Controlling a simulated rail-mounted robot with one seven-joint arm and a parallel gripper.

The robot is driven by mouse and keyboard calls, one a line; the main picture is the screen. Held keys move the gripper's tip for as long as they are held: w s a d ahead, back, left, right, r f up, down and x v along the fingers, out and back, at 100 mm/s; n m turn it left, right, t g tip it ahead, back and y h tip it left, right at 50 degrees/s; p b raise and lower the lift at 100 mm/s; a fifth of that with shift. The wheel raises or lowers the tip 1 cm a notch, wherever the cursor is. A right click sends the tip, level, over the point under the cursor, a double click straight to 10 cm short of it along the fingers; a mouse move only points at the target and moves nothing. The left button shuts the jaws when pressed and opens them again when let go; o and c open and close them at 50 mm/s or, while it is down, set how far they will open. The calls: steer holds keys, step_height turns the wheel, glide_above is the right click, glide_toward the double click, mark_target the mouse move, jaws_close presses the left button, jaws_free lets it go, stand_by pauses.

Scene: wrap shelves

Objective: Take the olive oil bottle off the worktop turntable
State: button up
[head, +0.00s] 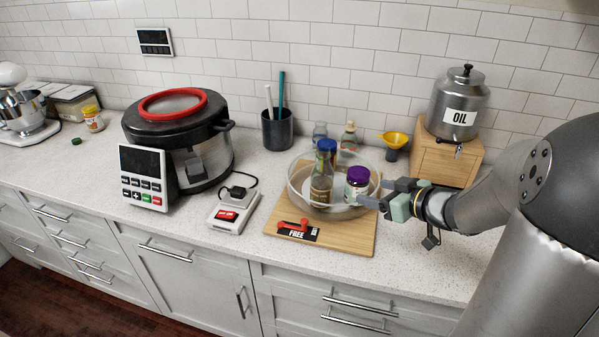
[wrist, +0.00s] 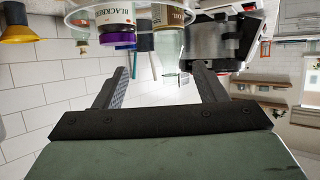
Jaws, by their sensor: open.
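The turntable (head: 296,192) is a round tray with a clear wall on a wooden board. A tall bottle with a blue cap (head: 322,178) stands upright toward its front; I take it as the olive oil, but its label is not readable in the head view. A purple-lidded blackberry jar (head: 357,184) stands right of it, nearest my gripper. My gripper (head: 375,196) is open at the turntable's right side, its fingers pointing left toward the jar. In the wrist view, upside down, the jar (wrist: 117,18) and a tan-labelled bottle (wrist: 171,16) show above the open fingers (wrist: 163,82).
Two smaller bottles (head: 349,138) show at the turntable's back. A red lever marked FREE (head: 297,230) is on the board's front. A yellow funnel (head: 394,140) and an oil dispenser (head: 459,102) on a wooden stand are behind my arm. A utensil cup (head: 277,129) stands at left.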

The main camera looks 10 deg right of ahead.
mark_target(330, 182)
steer(key=shift+y, duration=0.4)
steer(key=x, duration=1.2)
steer(key=shift+s+a, duration=0.3)
steer(key=shift+a, duration=0.05)
steer(key=shift+p+x, duration=0.5)
steer(key=shift+x, duration=2.25)
steer(key=c, duration=1.1)
steer(key=shift+r, duration=0.15)
